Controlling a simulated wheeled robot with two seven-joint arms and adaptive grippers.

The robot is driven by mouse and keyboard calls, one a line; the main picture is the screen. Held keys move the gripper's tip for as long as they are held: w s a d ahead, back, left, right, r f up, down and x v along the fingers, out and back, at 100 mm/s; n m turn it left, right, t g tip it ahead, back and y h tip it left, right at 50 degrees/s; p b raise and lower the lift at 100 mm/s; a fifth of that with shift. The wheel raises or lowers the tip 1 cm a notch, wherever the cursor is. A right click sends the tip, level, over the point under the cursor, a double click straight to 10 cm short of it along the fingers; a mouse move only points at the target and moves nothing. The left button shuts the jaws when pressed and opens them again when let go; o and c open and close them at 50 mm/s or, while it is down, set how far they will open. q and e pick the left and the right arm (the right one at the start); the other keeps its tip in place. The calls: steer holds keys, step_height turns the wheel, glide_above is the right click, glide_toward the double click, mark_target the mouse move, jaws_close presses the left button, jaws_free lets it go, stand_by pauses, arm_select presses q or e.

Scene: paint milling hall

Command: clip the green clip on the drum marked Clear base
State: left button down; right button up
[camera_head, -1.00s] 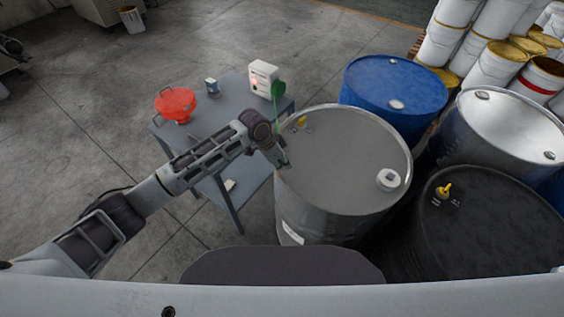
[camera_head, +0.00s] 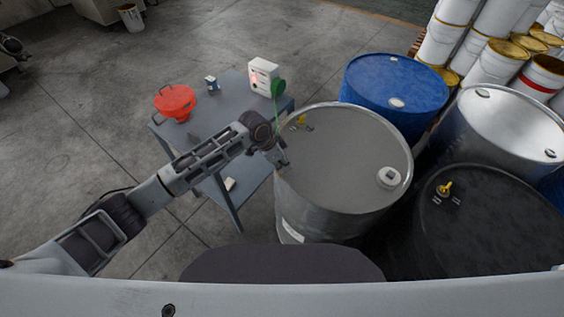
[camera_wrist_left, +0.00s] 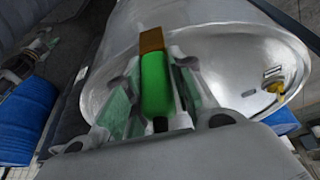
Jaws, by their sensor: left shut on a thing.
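My left gripper (camera_head: 281,159) is at the near-left rim of the grey steel drum (camera_head: 345,165). In the left wrist view the gripper (camera_wrist_left: 157,105) is shut on the green clip (camera_wrist_left: 156,82), which has a brown tip pointing toward the bright drum (camera_wrist_left: 230,60). I cannot tell whether the tip touches the rim. In the head view the clip is mostly hidden by the gripper. A thin green cable runs up from there to a green reel (camera_head: 278,87). The grey drum's white label (camera_head: 292,231) is too small to read. My right gripper is not in view.
A grey table (camera_head: 228,112) left of the drum bears a white box (camera_head: 263,77) with a red light, a red funnel (camera_head: 175,103) and a small can (camera_head: 211,83). Blue (camera_head: 395,85), black (camera_head: 490,225) and silver (camera_head: 512,125) drums stand close by.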

arm_select(q)
steer(key=shift+f, duration=0.65)
steer(key=c, duration=1.1)
jaws_free()
steer(key=shift+v, duration=6)
steer(key=shift+s+f, duration=0.1)
